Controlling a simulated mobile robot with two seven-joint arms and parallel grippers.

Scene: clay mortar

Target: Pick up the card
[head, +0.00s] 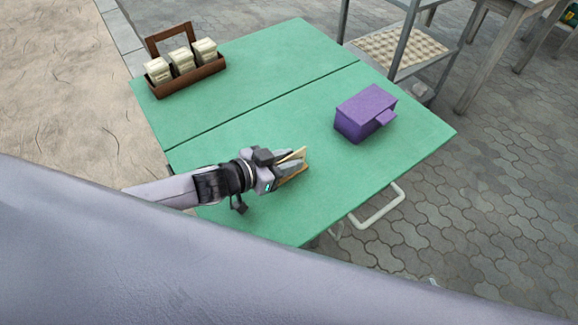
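My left gripper (297,166) is low over the front part of the green table (240,205). A thin tan piece that looks like the card (294,155) shows at its fingers. Tan-brown edges show above and below the grey fingers, which cover the middle of it. I cannot tell whether the fingers are closed on it or only around it. My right gripper is not in view.
A purple box (362,114) with a small protruding ledge stands right of the gripper. A brown wooden carrier (190,79) with 3 cream blocks stands at the back left. Green tabletop is clear between them. A metal shelf rack (402,50) stands behind the table.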

